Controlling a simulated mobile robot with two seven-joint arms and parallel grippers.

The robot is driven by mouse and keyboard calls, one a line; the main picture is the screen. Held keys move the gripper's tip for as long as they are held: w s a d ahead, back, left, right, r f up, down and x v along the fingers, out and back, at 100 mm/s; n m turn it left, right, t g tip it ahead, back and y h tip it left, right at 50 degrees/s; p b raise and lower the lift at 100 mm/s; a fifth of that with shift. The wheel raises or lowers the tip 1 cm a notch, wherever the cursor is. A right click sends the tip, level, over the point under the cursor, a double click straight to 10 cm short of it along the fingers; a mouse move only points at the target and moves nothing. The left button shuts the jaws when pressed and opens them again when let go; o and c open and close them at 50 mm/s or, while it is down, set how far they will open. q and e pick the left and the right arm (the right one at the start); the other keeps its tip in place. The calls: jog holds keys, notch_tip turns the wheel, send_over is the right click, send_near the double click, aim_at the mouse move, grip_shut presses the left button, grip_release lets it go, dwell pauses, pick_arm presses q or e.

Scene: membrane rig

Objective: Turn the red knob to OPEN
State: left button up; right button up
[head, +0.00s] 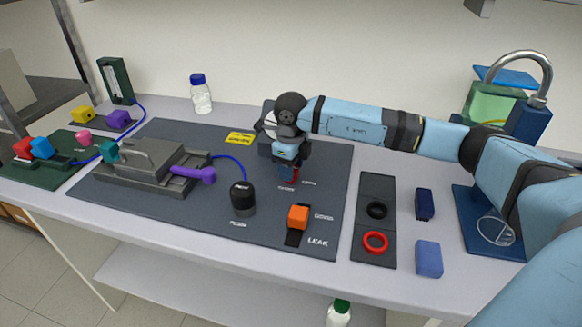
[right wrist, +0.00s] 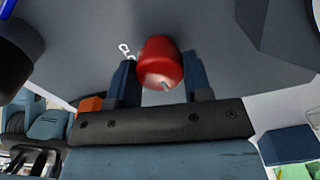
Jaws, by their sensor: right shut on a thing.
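The red knob (head: 295,174) is on the dark mat, mostly hidden below my right gripper (head: 289,168) in the head view. In the right wrist view the knob (right wrist: 160,62) sits between the two blue fingers of my right gripper (right wrist: 160,85), which is shut on it. A pale mark shows on the knob's near edge. Small white labels (head: 286,188) lie on the mat in front of the knob, too small to read. My left gripper is not in view.
A grey clamp rig (head: 140,165) with a purple handle is at left.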

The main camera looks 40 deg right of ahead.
jog(key=o, duration=0.9)
notch_tip(320, 180, up, 14)
jog(key=shift+f, duration=0.1)
dwell(0.5)
